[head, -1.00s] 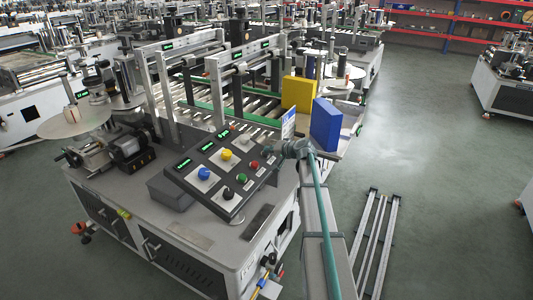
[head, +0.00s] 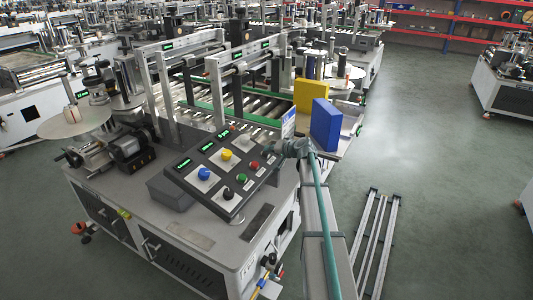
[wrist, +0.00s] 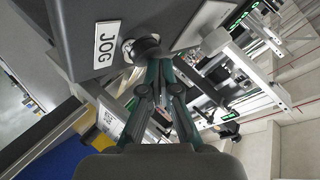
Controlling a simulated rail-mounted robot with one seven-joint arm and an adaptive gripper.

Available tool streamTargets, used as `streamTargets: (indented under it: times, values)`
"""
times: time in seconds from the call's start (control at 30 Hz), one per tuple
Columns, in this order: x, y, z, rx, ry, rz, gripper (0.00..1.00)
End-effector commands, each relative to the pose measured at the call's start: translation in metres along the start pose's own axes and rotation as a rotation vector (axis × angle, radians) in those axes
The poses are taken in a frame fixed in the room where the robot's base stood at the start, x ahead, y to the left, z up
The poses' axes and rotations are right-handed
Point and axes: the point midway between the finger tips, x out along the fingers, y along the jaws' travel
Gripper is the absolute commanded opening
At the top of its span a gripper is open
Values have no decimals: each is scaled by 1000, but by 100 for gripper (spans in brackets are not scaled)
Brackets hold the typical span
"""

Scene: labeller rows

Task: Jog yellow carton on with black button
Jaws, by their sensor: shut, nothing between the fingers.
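The yellow carton (head: 311,94) stands upright on the machine's conveyor end, just behind the blue carton (head: 326,125). In the wrist view, a black round button (wrist: 147,46) sits on a dark grey panel next to a white JOG label (wrist: 105,43). My gripper (wrist: 158,64) is shut and empty, its fingertips at this button; I cannot tell whether they press it. In the head view, my gripper (head: 268,149) is at the upper right of the sloped button panel (head: 205,195). A black button (head: 228,193) at the panel's lower edge is uncovered there.
The panel also carries a blue button (head: 204,174), a yellow button (head: 227,154), a green button (head: 241,178) and a red button (head: 255,164). Metal frames (head: 215,85) rise over the rollers. Floor rails (head: 373,245) lie at the right; the floor beyond is clear.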

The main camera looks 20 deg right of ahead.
Motion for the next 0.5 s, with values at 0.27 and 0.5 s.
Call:
streamTargets:
  times: [0.27, 0.5]
  values:
    - [-9, -7, -7, 0, 1, 0, 0]
    - [-10, -7, -7, 0, 1, 0, 0]
